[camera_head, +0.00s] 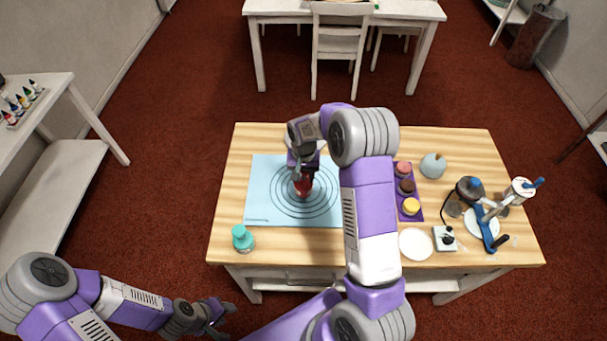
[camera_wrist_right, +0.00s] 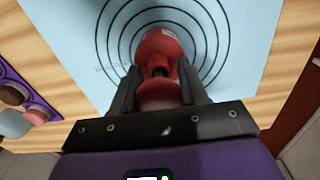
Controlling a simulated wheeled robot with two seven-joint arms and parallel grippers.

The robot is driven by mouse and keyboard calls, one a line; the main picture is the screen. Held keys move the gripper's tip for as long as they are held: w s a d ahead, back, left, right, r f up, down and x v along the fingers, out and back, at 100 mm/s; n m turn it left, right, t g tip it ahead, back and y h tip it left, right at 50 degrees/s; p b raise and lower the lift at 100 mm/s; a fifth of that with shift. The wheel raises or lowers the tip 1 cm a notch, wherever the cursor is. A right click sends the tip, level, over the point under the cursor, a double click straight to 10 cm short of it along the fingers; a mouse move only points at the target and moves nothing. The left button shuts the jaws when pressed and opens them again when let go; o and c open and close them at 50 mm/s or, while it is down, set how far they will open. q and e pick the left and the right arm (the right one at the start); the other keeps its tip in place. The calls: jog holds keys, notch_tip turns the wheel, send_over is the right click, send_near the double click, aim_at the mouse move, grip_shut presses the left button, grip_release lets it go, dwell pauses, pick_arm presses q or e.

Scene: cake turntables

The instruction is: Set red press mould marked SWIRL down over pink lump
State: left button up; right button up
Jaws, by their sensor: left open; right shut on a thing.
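The red press mould (camera_head: 303,186) is held in my right gripper (camera_head: 304,168) over the middle of the ringed blue mat. In the right wrist view the mould (camera_wrist_right: 160,45) hangs between the two dark fingers of the gripper (camera_wrist_right: 163,88), shut on its narrower part. A small pale mark shows on its side, too small to read. I cannot tell whether it touches the mat. A pink lump (camera_head: 403,168) sits on the purple tray; it also shows in the right wrist view (camera_wrist_right: 36,117). Anything under the mould is hidden. My left gripper (camera_head: 217,318) is open and empty before the table.
The blue mat (camera_head: 262,168) lies on the wooden table. The purple tray (camera_head: 417,191) also holds a brown and a yellow lump. A white plate (camera_head: 415,244), blue-grey pot (camera_head: 433,166) and blue-handled apparatus (camera_head: 487,232) are at right.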

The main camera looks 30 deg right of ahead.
aim_at(304, 181)
jog(key=shift+f+b, duration=1.05)
jog(key=shift+f, duration=0.55)
jog(key=o, duration=1.2)
jog(key=shift+o, duration=0.6)
jog(key=shift+o, duration=1.2)
jog(key=shift+r+p, duration=2.35)
jog(key=shift+r, duration=1.15)
